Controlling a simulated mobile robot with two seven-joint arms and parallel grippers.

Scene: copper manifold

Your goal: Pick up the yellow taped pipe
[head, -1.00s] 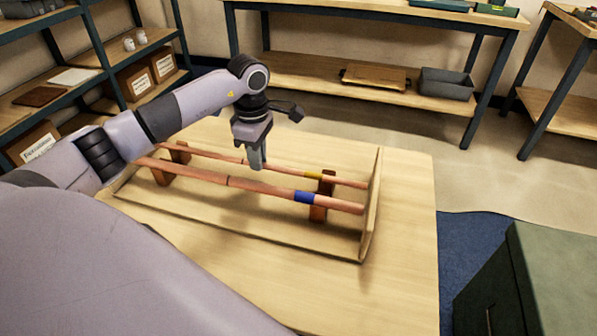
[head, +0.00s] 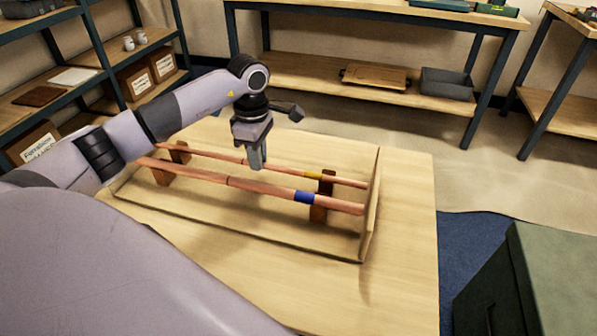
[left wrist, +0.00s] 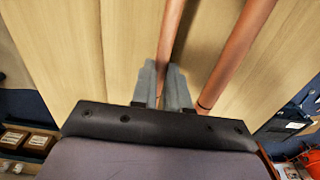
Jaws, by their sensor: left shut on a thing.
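My left gripper (head: 256,166) points down over the middle of this pipe, left of the yellow band. In the left wrist view the fingers (left wrist: 163,95) are shut on the far pipe (left wrist: 169,45), which runs between them. The blue taped pipe (head: 265,187) lies parallel on the near side, apart from the fingers, and also shows in the left wrist view (left wrist: 235,50). My right gripper is not in view.
The rack's upright end board (head: 371,205) stands at the pipes' right ends. Brown supports (head: 319,208) hold the pipes. The wooden table (head: 405,230) is bare on the right. A green cabinet (head: 540,270) stands at the lower right, and a shelf with boxes (head: 140,79) at the left.

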